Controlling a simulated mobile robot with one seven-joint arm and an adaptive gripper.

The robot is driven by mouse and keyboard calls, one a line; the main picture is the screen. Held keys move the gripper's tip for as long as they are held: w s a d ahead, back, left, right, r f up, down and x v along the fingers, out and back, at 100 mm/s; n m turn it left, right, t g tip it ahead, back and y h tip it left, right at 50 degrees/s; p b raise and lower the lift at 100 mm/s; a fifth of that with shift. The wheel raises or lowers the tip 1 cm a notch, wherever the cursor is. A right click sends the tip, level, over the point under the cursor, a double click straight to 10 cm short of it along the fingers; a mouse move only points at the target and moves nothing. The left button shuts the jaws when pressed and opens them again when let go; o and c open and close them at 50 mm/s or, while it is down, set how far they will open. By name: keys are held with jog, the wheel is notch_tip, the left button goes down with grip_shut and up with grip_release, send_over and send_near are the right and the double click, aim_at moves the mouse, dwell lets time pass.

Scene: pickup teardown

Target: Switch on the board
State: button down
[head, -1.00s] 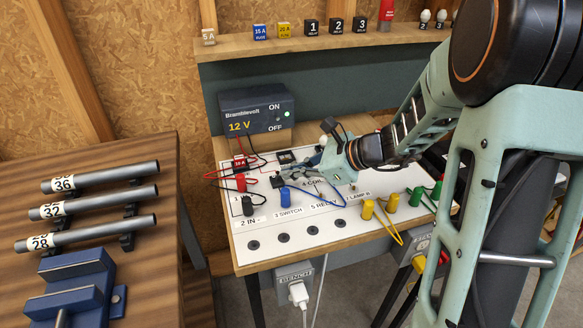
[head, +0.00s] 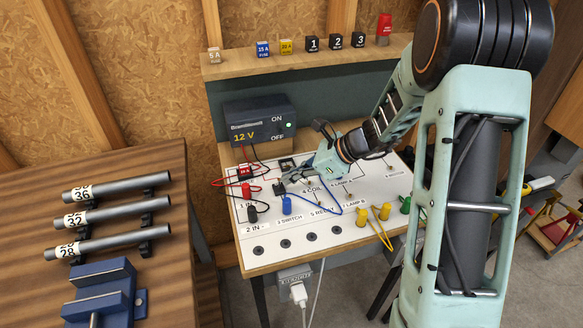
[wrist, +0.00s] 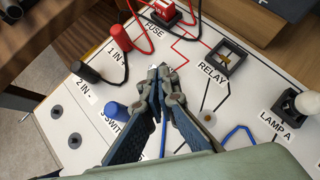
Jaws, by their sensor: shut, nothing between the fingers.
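The white board (head: 340,236) lies on a bench, with printed labels, plugs and wires. A small black switch body (head: 279,188) shows just left of my gripper (head: 293,177) in the head view. In the wrist view my gripper (wrist: 165,72) is shut, with its fingertips low over the board between the "SWITCH" label and the relay socket (wrist: 231,60). The fingers hide the switch there, so I cannot tell its position or whether they touch it. A blue plug (wrist: 117,113) sits left of the fingers. The power supply (head: 258,120) reads 12 V with a green light.
A red fuse (wrist: 163,12), red plug (wrist: 120,38) and black plug (wrist: 84,72) with looping leads are close by. A white bulb (wrist: 308,104) stands at right. Yellow plugs (head: 373,213) are at the board's right. A shelf (head: 300,62) with spare parts is behind.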

jog(key=shift+w+a+r+m+g+h+p, duration=0.15)
jog(key=shift+w+g+p, duration=0.2)
jog(key=shift+p, duration=0.8)
jog(key=shift+w+r+m+g+h+p, duration=0.15)
jog(key=shift+g+p, duration=0.3)
jog(key=shift+p, duration=0.7)
jog(key=shift+w+p, duration=0.1)
jog(key=shift+p, duration=0.35)
jog(key=shift+w+f+g+p, duration=0.1)
jog(key=shift+g+p, duration=0.3)
jog(key=shift+f, duration=0.1)
jog(key=shift+r+p, duration=0.55)
jog(key=shift+r, duration=0.3)
